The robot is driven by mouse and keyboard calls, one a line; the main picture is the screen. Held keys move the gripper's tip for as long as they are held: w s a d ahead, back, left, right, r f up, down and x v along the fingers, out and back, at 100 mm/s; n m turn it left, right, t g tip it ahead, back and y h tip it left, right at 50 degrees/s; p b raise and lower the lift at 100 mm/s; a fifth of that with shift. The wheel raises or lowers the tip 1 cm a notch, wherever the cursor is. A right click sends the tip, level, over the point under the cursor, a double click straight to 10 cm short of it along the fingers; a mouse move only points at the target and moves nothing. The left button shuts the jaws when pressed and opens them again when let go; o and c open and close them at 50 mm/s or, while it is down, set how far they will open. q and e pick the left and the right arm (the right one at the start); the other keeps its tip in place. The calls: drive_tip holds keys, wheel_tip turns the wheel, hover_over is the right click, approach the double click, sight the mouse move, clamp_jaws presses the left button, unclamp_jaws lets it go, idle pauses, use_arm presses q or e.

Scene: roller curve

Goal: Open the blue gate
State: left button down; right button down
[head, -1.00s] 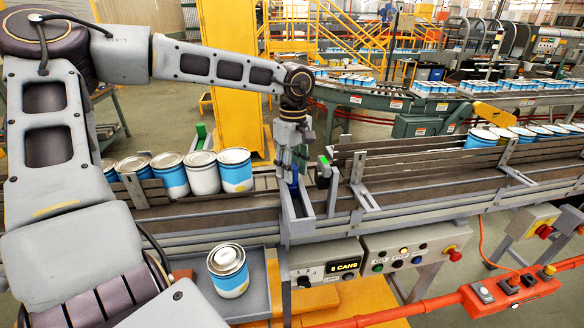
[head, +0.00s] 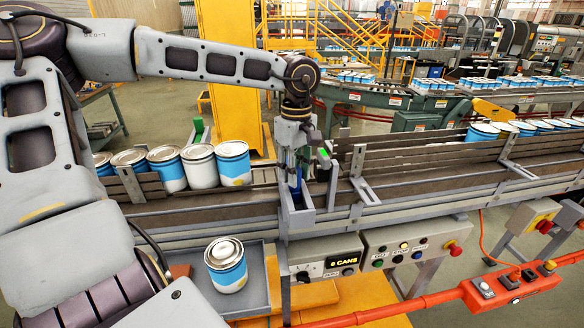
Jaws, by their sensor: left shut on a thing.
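The blue gate (head: 294,184) shows only as a small blue strip inside a grey upright bracket (head: 300,216) at the conveyor's near side. My left gripper (head: 295,168) reaches down over it from above and is shut on it. The fingers and the bracket hide most of the gate. A row of white-and-blue cans (head: 232,163) stands on the conveyor left of the gate. My right gripper is not in view.
A single can (head: 227,267) stands on a grey tray (head: 256,304) in front.

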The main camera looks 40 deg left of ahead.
use_arm(q)
drive_tip(key=s+d+b, duration=0.1)
drive_tip(key=s+d, duration=0.2)
drive_tip(key=d, duration=0.1)
drive_tip(key=shift+s+d+b, duration=0.4)
drive_tip(key=shift+a+f, duration=0.1)
drive_tip(key=c, duration=1.5)
unclamp_jaws()
drive_tip(key=o, duration=0.4)
drive_tip(key=shift+s+d, duration=0.1)
drive_tip(key=shift+d, duration=0.15)
drive_tip(key=shift+a+r, duration=0.15)
drive_tip(key=shift+r, duration=0.05)
drive_tip(key=shift+w+r, duration=0.2)
drive_tip(key=shift+r, duration=5.7)
